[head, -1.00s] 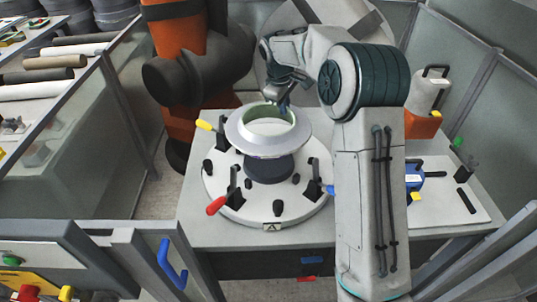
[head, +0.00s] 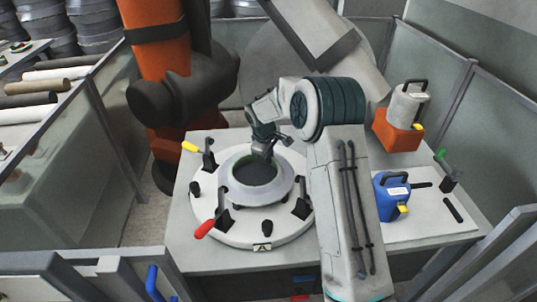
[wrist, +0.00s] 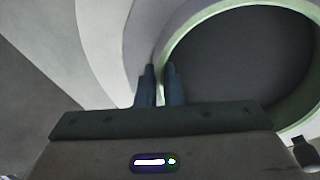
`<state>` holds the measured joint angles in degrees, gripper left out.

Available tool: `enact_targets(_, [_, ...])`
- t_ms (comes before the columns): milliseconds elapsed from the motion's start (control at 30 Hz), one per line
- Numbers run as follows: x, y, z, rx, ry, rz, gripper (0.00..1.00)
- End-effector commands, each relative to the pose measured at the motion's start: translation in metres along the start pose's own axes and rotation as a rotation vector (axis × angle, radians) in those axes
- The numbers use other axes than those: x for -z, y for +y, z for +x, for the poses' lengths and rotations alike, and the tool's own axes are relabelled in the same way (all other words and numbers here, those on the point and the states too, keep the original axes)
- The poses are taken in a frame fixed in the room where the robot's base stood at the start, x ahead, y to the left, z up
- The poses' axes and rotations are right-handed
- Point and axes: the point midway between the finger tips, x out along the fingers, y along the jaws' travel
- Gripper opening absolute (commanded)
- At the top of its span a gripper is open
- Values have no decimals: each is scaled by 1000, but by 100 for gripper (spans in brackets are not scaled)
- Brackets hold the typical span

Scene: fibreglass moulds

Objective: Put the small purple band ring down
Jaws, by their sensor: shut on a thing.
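The ring (head: 256,197) looks pale grey, with a green inner edge, rather than clearly purple. It lies level over the dark centre of a round white fixture plate (head: 232,229). I cannot tell whether it touches the plate. My gripper (head: 264,155) is shut on the far side of the ring's rim. In the wrist view my two fingers (wrist: 160,72) straddle the wall beside the green edge (wrist: 190,24). The dark core (wrist: 240,55) fills the opening.
Black clamps stand around the plate, one with a red handle (head: 204,229) and one with a yellow handle (head: 190,147). At right are a blue container (head: 390,200) and an orange-based grey container (head: 396,134). An orange robot arm (head: 160,85) stands behind left.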

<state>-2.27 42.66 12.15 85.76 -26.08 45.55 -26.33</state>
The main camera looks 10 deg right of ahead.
Motion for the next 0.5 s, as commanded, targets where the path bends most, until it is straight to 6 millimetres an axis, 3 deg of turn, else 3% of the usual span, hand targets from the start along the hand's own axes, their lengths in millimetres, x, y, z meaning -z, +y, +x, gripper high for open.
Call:
enact_targets(267, [1, 0, 1, -2, 2, 0, 0])
enact_targets(367, [0, 0, 1, -2, 1, 0, 26])
enact_targets(500, [0, 0, 1, -2, 1, 0, 29])
